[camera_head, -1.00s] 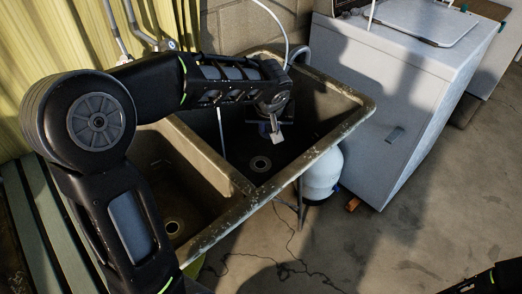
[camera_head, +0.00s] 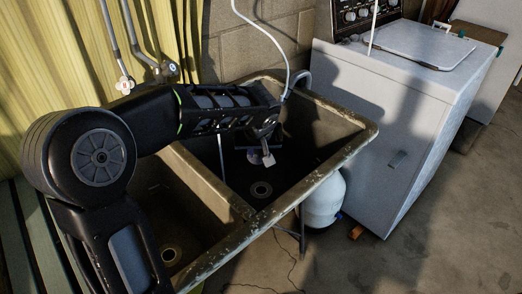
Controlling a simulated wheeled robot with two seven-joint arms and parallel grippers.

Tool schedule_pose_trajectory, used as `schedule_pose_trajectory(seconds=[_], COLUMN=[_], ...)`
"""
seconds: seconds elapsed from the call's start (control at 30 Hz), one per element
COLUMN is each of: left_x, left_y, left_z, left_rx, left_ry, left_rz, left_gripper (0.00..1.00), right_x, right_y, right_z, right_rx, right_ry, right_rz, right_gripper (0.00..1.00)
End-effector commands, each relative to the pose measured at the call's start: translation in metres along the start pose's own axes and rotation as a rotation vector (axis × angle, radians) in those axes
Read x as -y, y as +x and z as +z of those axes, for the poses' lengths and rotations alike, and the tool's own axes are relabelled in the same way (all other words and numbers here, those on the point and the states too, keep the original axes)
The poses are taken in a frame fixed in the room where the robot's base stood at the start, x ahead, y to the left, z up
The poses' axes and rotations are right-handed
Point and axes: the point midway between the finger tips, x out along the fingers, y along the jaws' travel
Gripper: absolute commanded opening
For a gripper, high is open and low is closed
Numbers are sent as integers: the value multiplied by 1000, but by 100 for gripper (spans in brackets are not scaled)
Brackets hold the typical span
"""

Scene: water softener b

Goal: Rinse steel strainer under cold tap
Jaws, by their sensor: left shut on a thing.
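My left gripper (camera_head: 264,152) reaches over the right basin of the double sink (camera_head: 240,207) and points down, above the basin floor. It is shut on a small pale thing (camera_head: 268,160), apparently the steel strainer, though its shape is too small and shaded to make out. The right basin's drain (camera_head: 261,190) lies below it. Whether water runs cannot be told. My right gripper is out of view.
The left basin (camera_head: 171,254) looks empty, with part hidden by my arm. A white washing machine (camera_head: 390,120) stands right of the sink. Pipes with valves (camera_head: 123,84) run down the yellow corrugated wall. A white tank (camera_head: 323,200) is under the sink.

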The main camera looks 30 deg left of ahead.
Motion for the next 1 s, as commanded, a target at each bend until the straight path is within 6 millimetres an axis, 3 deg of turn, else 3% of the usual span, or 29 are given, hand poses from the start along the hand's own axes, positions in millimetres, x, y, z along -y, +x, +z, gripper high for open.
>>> schedule_pose_trajectory(seconds=[0.8, 1.0], left_x=[65, 79], left_y=[40, 52], left_z=[-44, -53], left_rx=[1, 0], left_ry=[-2, -3], left_rz=[-3, -2], left_gripper=[0, 0], right_x=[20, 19], right_y=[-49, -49], right_z=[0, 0], right_rx=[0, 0], right_ry=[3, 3], right_rz=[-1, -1], right_gripper=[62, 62])
